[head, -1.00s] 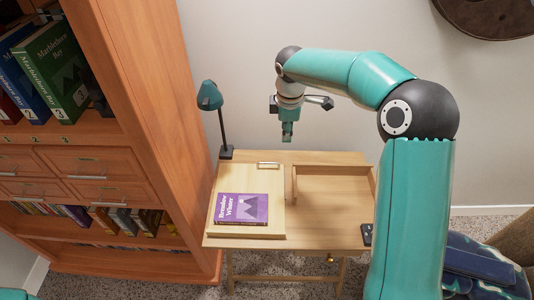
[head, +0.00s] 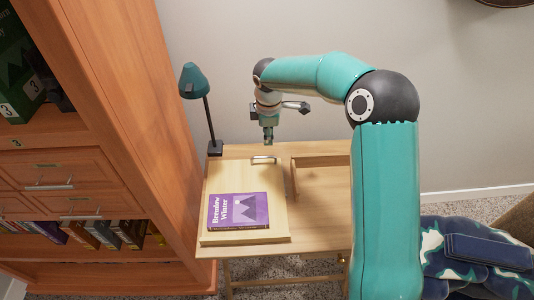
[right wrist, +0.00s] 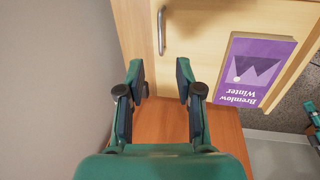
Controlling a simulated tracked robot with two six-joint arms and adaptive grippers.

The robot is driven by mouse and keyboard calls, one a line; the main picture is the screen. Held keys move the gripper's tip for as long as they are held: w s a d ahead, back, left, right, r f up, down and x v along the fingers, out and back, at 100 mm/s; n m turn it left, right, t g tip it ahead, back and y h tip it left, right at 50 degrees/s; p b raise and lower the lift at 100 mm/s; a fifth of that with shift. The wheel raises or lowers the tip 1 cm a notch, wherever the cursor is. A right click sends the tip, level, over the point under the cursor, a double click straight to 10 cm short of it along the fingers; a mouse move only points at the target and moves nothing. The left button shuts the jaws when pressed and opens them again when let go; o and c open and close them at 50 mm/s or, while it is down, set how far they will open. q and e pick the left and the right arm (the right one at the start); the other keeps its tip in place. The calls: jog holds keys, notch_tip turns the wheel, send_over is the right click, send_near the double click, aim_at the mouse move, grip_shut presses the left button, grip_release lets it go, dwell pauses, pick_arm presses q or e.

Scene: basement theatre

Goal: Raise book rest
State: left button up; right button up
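The book rest (head: 222,178) is a pale wooden board lying flat on the left part of the small desk (head: 318,222). A metal bar handle (head: 264,158) sits at its back edge; the handle also shows in the right wrist view (right wrist: 161,31). A purple book, "Bremlow Winter" (head: 238,211), lies on the board's front part. My right gripper (head: 268,142) hangs above the back of the desk near the handle, pointing down. In the right wrist view its fingers (right wrist: 161,84) are apart with nothing between them. My left gripper is out of view.
A teal desk lamp (head: 195,85) stands at the desk's back left corner. An orange-brown bookcase (head: 130,130) rises close on the left. A raised wooden divider (head: 294,178) stands right of the board. A blue patterned seat (head: 475,255) is at the right.

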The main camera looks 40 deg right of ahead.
aim_at(267, 157)
jog(key=f, duration=0.4)
jog(key=w+f, duration=0.1)
jog(key=f, duration=0.2)
jog(key=w+d+f, duration=0.1)
jog(key=f, duration=0.3)
jog(key=shift+d+f, duration=0.1)
jog(key=shift+f, duration=0.25)
grip_shut()
